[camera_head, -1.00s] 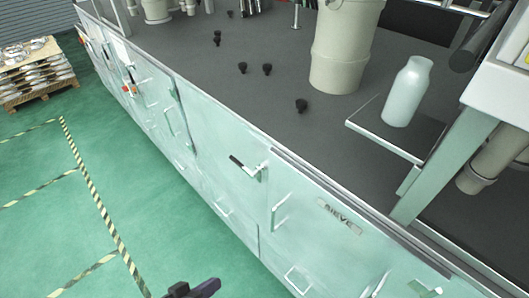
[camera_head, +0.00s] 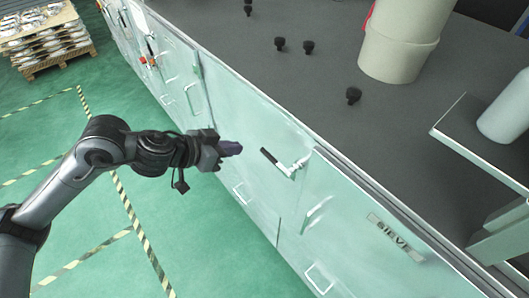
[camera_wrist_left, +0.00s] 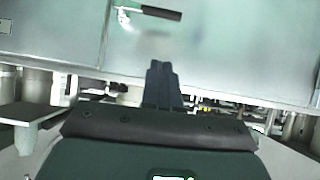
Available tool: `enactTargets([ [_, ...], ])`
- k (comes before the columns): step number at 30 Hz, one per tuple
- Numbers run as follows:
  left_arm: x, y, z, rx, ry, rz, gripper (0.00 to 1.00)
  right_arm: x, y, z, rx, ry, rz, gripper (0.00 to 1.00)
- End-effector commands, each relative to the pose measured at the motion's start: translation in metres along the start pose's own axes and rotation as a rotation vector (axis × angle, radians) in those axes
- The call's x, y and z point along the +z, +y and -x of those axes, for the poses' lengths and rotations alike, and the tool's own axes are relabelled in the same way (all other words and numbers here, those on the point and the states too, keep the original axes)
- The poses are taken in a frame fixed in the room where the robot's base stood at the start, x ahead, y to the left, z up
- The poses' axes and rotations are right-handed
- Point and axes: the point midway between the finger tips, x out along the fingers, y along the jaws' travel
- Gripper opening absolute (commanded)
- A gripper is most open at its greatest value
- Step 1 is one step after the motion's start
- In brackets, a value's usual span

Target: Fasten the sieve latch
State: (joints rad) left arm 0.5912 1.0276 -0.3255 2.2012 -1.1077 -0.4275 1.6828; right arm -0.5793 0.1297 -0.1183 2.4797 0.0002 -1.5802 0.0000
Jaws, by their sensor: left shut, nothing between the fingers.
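The sieve latch (camera_head: 283,164) is a lever with a black grip and a metal base on the pale green cabinet front, at the upper left corner of the panel labelled SIEVE (camera_head: 396,238). Its black grip points up and to the left in the head view. My left gripper (camera_head: 238,148) is shut and empty, just left of the grip and apart from it in the picture. In the left wrist view the latch (camera_wrist_left: 160,12) lies at the top, beyond the closed fingers (camera_wrist_left: 160,66). My right gripper is not in view.
A handle (camera_head: 316,214) stands out from the sieve panel near the latch. Black knobs (camera_head: 353,95) and a beige container (camera_head: 400,45) stand on the dark worktop. A white bottle (camera_head: 507,108) stands on a shelf at right. Green floor in front of the cabinet is open.

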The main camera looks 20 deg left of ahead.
Motion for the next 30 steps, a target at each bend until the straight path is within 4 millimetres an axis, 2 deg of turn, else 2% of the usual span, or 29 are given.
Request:
enactTargets([
  [12,-0.004,0.000,0.001,-0.001,0.008,-0.003,0.00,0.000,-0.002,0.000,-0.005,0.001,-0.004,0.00],
  [17,-0.004,0.000,-0.006,0.000,0.008,-0.001,0.00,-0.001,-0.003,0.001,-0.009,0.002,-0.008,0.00],
  [23,-0.005,0.001,-0.030,0.002,0.008,0.001,0.00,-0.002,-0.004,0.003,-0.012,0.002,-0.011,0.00],
  [30,-0.005,0.001,-0.075,0.001,0.007,0.001,0.00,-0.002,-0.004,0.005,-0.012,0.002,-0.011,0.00],
])
